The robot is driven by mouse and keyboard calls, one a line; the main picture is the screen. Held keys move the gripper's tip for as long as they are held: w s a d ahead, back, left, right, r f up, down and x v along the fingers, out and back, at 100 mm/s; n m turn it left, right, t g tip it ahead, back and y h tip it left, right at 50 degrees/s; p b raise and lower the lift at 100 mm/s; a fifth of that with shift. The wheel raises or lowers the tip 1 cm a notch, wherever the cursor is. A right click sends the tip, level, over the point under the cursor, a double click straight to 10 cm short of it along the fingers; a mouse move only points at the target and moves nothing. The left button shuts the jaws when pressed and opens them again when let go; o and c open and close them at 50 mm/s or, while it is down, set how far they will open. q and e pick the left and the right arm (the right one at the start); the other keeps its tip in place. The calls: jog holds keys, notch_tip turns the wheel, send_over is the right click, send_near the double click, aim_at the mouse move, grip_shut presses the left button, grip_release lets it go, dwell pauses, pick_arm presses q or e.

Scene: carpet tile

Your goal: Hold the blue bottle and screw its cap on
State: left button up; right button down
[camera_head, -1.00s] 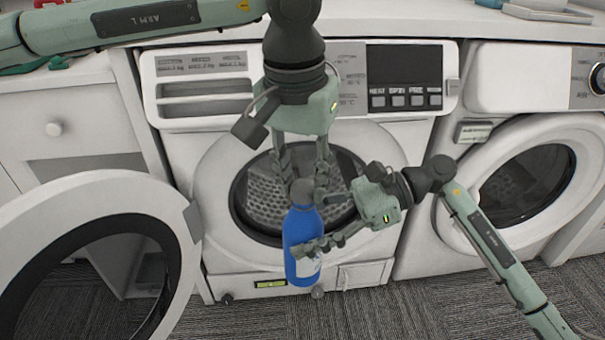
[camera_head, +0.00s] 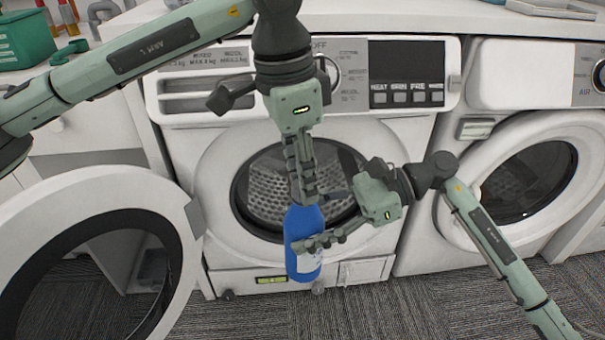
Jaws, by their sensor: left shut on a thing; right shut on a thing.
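The blue bottle (camera_head: 304,223) stands upright in the air in front of the middle washing machine. It has a white label low on its body. My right gripper (camera_head: 313,243) comes in from the right and is shut around the lower half of the bottle. My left gripper (camera_head: 306,195) points down from above, with its fingers shut at the top of the bottle. The cap is hidden behind the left fingers, which appear shut on it.
The middle washing machine (camera_head: 405,165) is behind the bottle. An open round door (camera_head: 110,185) stands at the left, and another machine (camera_head: 530,90) is at the right. A green basket (camera_head: 27,38) sits on the counter at the upper left. Carpet floor (camera_head: 420,310) is clear below.

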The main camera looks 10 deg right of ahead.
pick_arm(q)
jog(key=o, duration=0.7)
jog(key=shift+r, duration=2.3)
jog(key=shift+c, duration=0.3)
